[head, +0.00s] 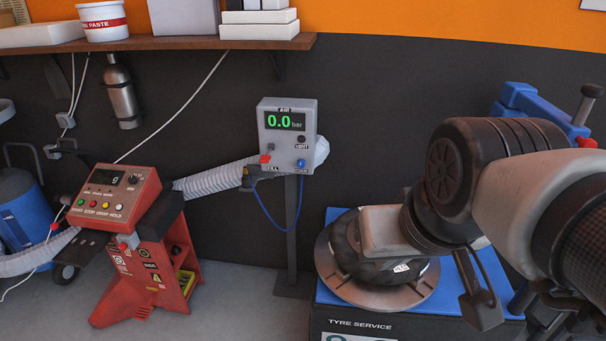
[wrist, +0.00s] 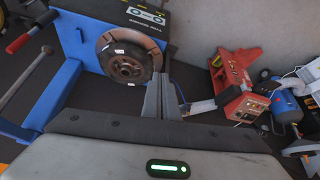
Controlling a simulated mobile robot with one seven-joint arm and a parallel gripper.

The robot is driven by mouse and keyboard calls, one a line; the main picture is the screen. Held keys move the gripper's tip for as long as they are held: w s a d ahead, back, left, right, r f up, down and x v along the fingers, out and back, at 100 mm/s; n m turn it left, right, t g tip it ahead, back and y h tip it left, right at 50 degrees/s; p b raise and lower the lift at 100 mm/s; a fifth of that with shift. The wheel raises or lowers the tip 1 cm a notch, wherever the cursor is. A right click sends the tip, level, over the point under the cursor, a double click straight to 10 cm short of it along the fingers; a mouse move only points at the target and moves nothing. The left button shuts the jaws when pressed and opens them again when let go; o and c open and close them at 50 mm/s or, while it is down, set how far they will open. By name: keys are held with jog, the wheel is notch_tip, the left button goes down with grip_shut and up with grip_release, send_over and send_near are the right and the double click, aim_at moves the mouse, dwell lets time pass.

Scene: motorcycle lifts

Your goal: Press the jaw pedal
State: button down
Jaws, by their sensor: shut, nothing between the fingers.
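I cannot make out the jaw pedal in either view. The blue tyre machine (head: 326,290) stands at the lower right of the head view, its lower front cut off by the picture edge. A black tyre (head: 345,245) lies on its round metal turntable (head: 340,287). The machine also shows at the upper left of the wrist view (wrist: 65,65). My gripper (wrist: 161,84) is shut and empty in the wrist view, its two grey fingers together, beside the tyre in the picture. In the head view my arm reaches in from the right over the machine; the fingertips are not clear there.
A red control stand (head: 150,265) is on the floor at left, near a blue tank (head: 20,215). A grey gauge box (head: 287,135) reading 0.0 bar stands on a post behind. A shelf (head: 160,43) runs along the wall. Floor between stand and post is clear.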

jog(key=shift+d, duration=0.1)
jog(key=w+a+f+b, duration=0.1)
jog(key=w+f+b, duration=0.4)
jog(key=w+f, duration=0.6)
jog(key=w+f+b, duration=0.3)
jog(key=w+f, duration=0.3)
jog(key=f, duration=0.5)
jog(key=w+a+f+m+g+b, duration=0.1)
jog(key=w+f+b, duration=0.2)
jog(key=w+f, duration=0.55)
jog(key=w+f+b, duration=0.2)
jog(key=w+f, duration=0.2)
jog(key=f, duration=0.9)
notch_tip(320, 180, down, 23)
jog(key=g+b, duration=0.1)
jog(key=b, duration=0.4)
jog(key=s+f+b, duration=0.1)
jog(key=s+f, duration=0.3)
jog(key=f, duration=0.4)
jog(key=s+d+f+b, duration=0.1)
jog(key=s+f, duration=0.3)
jog(key=f, duration=0.5)
jog(key=s+f+m+b, duration=0.1)
jog(key=s+f, duration=0.2)
jog(key=f, duration=0.5)
jog(key=shift+s+d+f+h, duration=0.2)
jog(key=shift+s+f+h, duration=0.1)
jog(key=shift+s, duration=0.1)
